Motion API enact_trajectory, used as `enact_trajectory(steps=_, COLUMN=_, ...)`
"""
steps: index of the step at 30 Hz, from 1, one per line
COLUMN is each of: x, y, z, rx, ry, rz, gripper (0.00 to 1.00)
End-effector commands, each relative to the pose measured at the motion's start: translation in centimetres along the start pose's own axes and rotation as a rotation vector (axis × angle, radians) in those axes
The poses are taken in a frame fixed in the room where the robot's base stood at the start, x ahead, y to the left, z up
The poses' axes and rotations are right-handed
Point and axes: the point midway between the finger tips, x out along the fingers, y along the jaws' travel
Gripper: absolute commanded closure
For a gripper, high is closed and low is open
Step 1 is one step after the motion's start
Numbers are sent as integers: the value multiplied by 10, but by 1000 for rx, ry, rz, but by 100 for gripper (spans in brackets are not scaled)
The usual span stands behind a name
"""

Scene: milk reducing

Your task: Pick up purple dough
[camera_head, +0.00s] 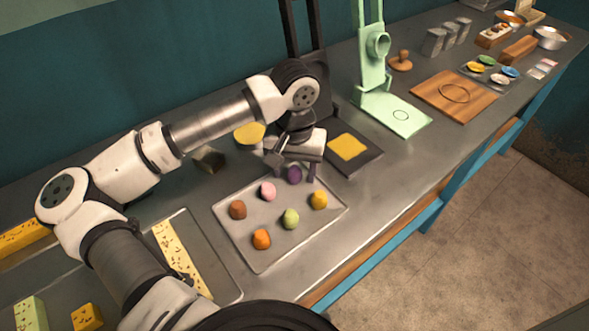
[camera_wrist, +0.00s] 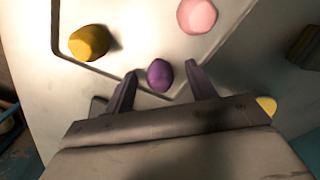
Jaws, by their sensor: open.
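The purple dough (camera_head: 294,174) is a small rounded ball at the back edge of a light tray (camera_head: 262,254). It also shows in the wrist view (camera_wrist: 160,75), between and slightly beyond my two fingertips. My gripper (camera_head: 294,172) is open above the back of the tray, with its fingers on either side of the purple dough. In the wrist view my gripper (camera_wrist: 160,75) shows a gap on both sides of the dough. I cannot tell exactly how high the fingertips are above the tray.
The tray also holds pink (camera_head: 268,191), brown (camera_head: 238,209), yellow (camera_head: 318,199), green (camera_head: 290,218) and orange (camera_head: 261,239) dough balls. A dark press with a yellow square (camera_head: 347,147) stands behind right. A mint-green press (camera_head: 400,118) and wooden board (camera_head: 452,96) stand further right.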

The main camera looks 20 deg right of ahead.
Motion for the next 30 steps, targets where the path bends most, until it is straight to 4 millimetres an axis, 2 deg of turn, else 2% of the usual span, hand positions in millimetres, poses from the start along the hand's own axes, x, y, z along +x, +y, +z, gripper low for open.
enact_trajectory(steps=7, x=2, y=0, z=0, rx=0, ry=1, rz=-1, gripper=44)
enact_trajectory(steps=8, x=2, y=0, z=0, rx=0, ry=1, rz=-1, gripper=47)
enact_trajectory(steps=18, x=2, y=0, z=0, rx=0, ry=1, rz=0, gripper=91)
enact_trajectory(steps=26, x=1, y=0, z=0, rx=0, ry=1, rz=-1, gripper=92)
enact_trajectory(steps=30, x=-5, y=-1, z=-1, rx=-1, ry=2, rz=-2, gripper=92)
